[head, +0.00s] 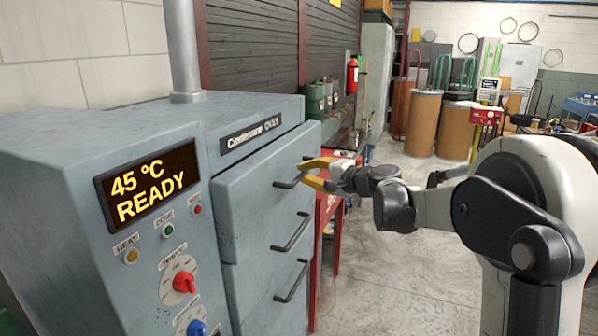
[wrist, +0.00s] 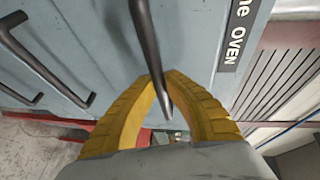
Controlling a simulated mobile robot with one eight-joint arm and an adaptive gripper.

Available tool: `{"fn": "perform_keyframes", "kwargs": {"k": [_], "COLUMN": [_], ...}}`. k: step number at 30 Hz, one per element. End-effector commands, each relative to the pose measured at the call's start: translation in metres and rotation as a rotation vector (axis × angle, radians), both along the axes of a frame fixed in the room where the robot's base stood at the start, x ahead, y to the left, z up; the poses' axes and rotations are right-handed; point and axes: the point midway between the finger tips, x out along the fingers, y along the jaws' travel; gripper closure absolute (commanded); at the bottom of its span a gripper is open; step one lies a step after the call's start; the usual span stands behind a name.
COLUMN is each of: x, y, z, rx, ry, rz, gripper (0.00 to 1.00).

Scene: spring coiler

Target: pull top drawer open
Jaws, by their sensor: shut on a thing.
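The top drawer (head: 262,182) is the upper grey front of the grey-blue oven. Its front stands a little proud of the oven body; I cannot tell whether it is pulled out. Its dark bar handle (head: 287,184) runs across the front, and my gripper (head: 305,173) is at its far end. In the wrist view, the handle (wrist: 145,35) passes between the yellow fingers of my gripper (wrist: 158,80). The fingers are shut on it, and its end shows between them. The drawer's inside is hidden.
The oven's display (head: 150,185) reads 45 °C READY, above red and blue knobs. More dark handles (head: 290,236) sit on the fronts below. A red bench (head: 328,205) stands just behind the oven. Concrete floor (head: 390,270) is clear in front of the drawers.

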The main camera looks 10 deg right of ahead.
Motion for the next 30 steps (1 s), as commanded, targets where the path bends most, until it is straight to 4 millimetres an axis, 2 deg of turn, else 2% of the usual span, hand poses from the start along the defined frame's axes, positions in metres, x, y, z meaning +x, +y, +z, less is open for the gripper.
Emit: {"fn": "perform_keyframes", "kwargs": {"k": [21,30], "x": [-0.111,-0.151], "y": [-0.155,-0.21], "z": [0.001,0.0], "rx": [-0.001,-0.002], "ry": [0.0,0.001], "rz": [-0.008,-0.005], "gripper": [1.0,1.0]}}
